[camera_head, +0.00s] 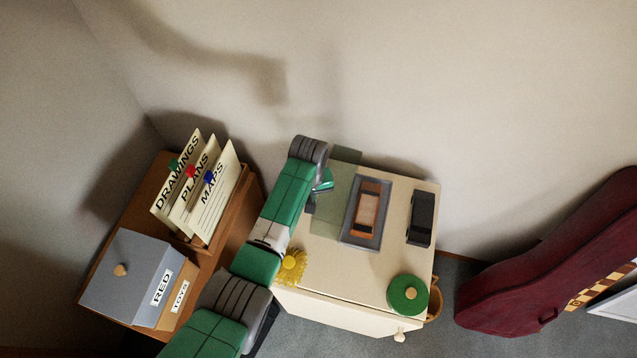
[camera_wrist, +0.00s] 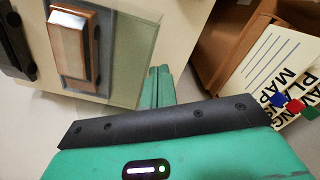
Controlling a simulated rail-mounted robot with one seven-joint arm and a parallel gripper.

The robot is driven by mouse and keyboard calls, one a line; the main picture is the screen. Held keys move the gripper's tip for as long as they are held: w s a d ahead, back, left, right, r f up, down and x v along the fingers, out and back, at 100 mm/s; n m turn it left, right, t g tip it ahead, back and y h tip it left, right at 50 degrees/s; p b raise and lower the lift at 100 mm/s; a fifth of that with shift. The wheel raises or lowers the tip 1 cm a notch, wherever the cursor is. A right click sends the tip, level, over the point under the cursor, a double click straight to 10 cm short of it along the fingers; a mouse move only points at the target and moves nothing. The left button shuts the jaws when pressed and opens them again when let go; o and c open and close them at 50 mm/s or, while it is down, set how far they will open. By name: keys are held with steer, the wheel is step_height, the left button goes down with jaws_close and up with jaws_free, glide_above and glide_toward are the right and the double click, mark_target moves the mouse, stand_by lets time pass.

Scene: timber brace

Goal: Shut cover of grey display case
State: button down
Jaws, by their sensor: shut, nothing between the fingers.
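The grey display case (camera_head: 358,244) lies on the cream cabinet top with a brown wooden block (camera_head: 367,213) inside it. The block also shows in the wrist view (camera_wrist: 75,45). The cover, a see-through greenish pane (camera_head: 334,208), stands open on the left side of the case; it also shows in the wrist view (camera_wrist: 132,55). How far it tilts is hard to tell. My gripper (camera_head: 324,186) is shut and empty beside the pane. In the wrist view its fingers (camera_wrist: 158,86) are together near the pane's edge; I cannot tell whether they touch it.
A black object (camera_head: 421,218) and a round green item (camera_head: 407,294) sit on the cabinet right of the case. A yellow flower-like item (camera_head: 292,266) is near its left front. A brown unit (camera_head: 225,240) holds cards and a grey box (camera_head: 128,275) at left.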

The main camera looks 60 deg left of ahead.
mark_target(322, 201)
steer(key=shift+w+r, duration=0.1)
steer(key=shift+r, duration=0.05)
steer(key=shift+w+d+r+p, duration=0.45)
steer(key=shift+d+r+p, duration=0.1)
steer(key=shift+w+r, duration=0.1)
stand_by(0.5)
steer(key=shift+w+d+r, duration=0.15)
steer(key=shift+d, duration=0.1)
steer(key=shift+w+d+r+p, duration=0.15)
steer(key=shift+w+d+p, duration=0.15)
steer(key=shift+p, duration=0.1)
steer(key=shift+r, duration=0.1)
steer(key=shift+w+d+r+p, duration=0.25)
steer(key=shift+w+d+p, duration=0.1)
steer(key=shift+w+d, duration=0.2)
steer(key=shift+w+d+r, duration=0.1)
